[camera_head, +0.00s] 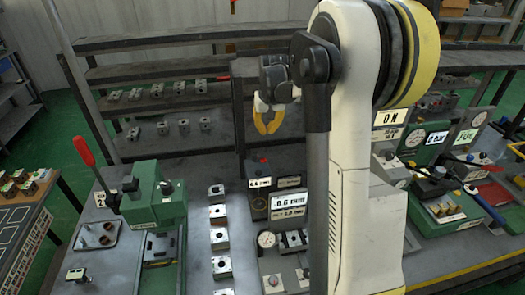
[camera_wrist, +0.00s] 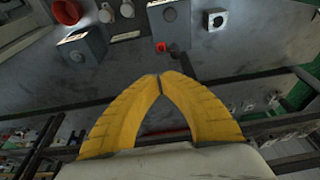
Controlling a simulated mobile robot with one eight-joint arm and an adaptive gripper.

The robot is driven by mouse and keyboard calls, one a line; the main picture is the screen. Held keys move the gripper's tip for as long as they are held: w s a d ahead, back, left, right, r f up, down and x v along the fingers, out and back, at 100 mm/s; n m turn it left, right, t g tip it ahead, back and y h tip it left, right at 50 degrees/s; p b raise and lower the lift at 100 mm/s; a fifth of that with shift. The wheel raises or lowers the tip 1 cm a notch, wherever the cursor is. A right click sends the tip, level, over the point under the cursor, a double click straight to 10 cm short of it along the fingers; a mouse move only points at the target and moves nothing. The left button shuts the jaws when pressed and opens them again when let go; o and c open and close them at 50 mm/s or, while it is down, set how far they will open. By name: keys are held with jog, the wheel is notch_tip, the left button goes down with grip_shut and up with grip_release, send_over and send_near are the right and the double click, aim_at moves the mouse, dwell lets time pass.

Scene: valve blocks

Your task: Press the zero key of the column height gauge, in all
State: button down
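My gripper (camera_head: 267,130) hangs above the bench in the head view, at the left of my arm. In the wrist view its two yellow fingers (camera_wrist: 160,78) meet at the tips, shut with nothing between them. Below it in the head view are dark units with white readouts, one reading 0.6 mm (camera_head: 290,200) and another a smaller figure (camera_head: 259,183). I cannot tell for certain which is the column height gauge. A small red part (camera_head: 263,160) shows behind them. A red button (camera_wrist: 160,47) on a dark post shows beyond the fingertips in the wrist view, apart from them. No zero key is legible.
A green press (camera_head: 155,200) with a red-handled lever stands at left. A row of metal blocks (camera_head: 219,213) lies beside the readouts. A dial gauge (camera_head: 266,239) stands in front. Green fixtures (camera_head: 440,210) are at right. Shelves (camera_head: 160,95) stand behind.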

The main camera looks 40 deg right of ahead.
aim_at(265, 159)
jog(key=shift+f, duration=0.1)
jog(key=b+x, duration=0.1)
jog(key=x, duration=0.7)
jog(key=b+x, duration=0.1)
jog(key=x, duration=0.3)
jog(key=shift+s+a+f+b, duration=0.1)
jog(key=shift+s+f+b, duration=0.15)
jog(key=shift+f+b, duration=0.15)
jog(key=shift+f, duration=0.6)
jog(key=shift+s+f+b, duration=0.2)
jog(key=shift+f+b, duration=0.6)
jog(key=shift+f, duration=0.1)
jog(key=shift+s, duration=0.1)
notch_tip(265, 159, up, 6)
jog(key=p, duration=0.3)
jog(key=shift+a+f, duration=0.1)
jog(key=shift+f, duration=0.15)
jog(key=d+p+v, duration=0.1)
jog(key=v, duration=0.7)
jog(key=shift+s+a+r, duration=0.15)
jog(key=shift+a+r, duration=0.25)
jog(key=shift+a, duration=0.1)
